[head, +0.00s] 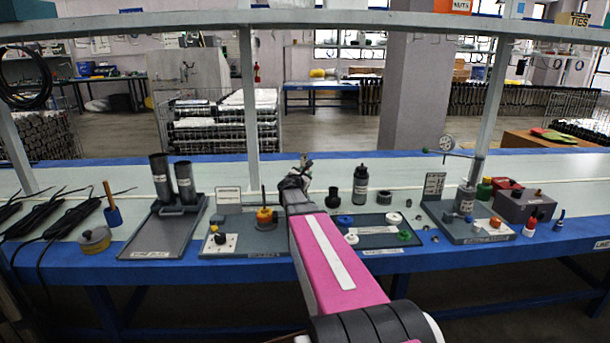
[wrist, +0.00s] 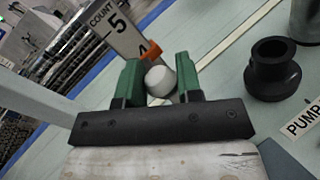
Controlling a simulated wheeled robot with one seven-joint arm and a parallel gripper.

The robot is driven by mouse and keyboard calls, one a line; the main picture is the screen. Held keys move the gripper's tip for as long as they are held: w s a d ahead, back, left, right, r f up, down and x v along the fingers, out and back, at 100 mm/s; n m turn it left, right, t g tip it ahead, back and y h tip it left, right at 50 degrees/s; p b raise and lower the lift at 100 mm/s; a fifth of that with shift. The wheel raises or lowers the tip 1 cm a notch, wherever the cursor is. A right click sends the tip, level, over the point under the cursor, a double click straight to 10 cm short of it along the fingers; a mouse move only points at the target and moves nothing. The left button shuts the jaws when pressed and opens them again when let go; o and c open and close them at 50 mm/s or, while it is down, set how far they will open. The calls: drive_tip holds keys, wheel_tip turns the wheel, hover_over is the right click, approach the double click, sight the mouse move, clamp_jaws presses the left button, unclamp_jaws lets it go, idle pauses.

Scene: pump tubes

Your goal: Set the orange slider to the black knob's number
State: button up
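In the wrist view, the orange slider (wrist: 151,49) sits on a white upright scale (wrist: 107,25) marked COUNT. A 5 is readable there, and a partly covered figure, perhaps a 4, is beside the slider. A pale round grip (wrist: 160,80), apparently the slider's, lies between my gripper's green fingers (wrist: 161,82). The fingers appear to touch it on both sides. In the head view, my gripper (head: 297,172) is above the bench, and my arm hides the scale.
A grey tray with two upright cylinders (head: 175,180) stands left of the dial. A black flanged part (wrist: 272,68) is close on the right in the wrist view. Shelf posts stand behind.

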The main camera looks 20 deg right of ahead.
drive_tip(key=shift+s+d+f, duration=0.1)
drive_tip(key=shift+f, duration=1.85)
clamp_jaws()
drive_tip(key=o, duration=1)
unclamp_jaws()
drive_tip(key=shift+o, duration=0.2)
drive_tip(key=v, duration=1)
drive_tip(key=shift+s+a, duration=0.3)
